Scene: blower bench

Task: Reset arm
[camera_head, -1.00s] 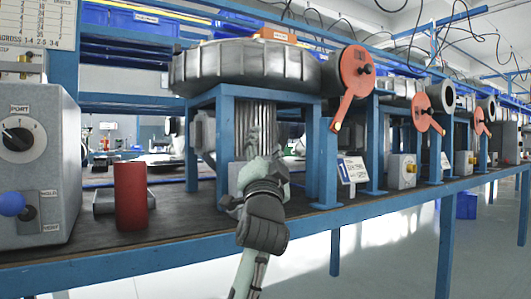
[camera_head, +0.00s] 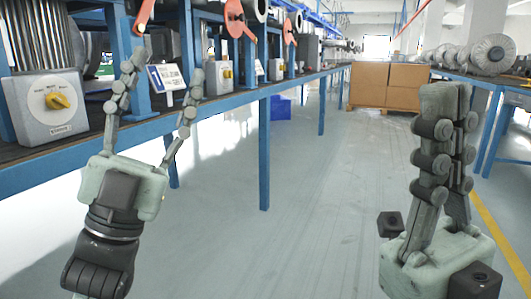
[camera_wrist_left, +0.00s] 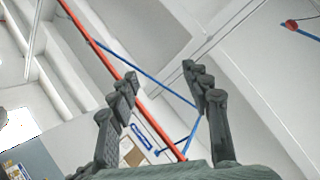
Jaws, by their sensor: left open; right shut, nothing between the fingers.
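My left gripper (camera_head: 163,90) is open and empty, its fingers spread and pointing up in front of the blue bench at the left of the head view. In the left wrist view the same gripper (camera_wrist_left: 160,88) is open, with nothing between its fingers and the ceiling behind them. My right gripper (camera_head: 445,95) stands upright at the right of the head view. Its fingers are together and hold nothing.
The blue bench (camera_head: 170,124) runs along the left, with a grey control box with a yellow knob (camera_head: 50,104) and orange-red levers (camera_head: 236,18). Cardboard boxes (camera_head: 387,85) stand farther back. Another bench (camera_head: 490,78) is at the right. The middle floor is clear.

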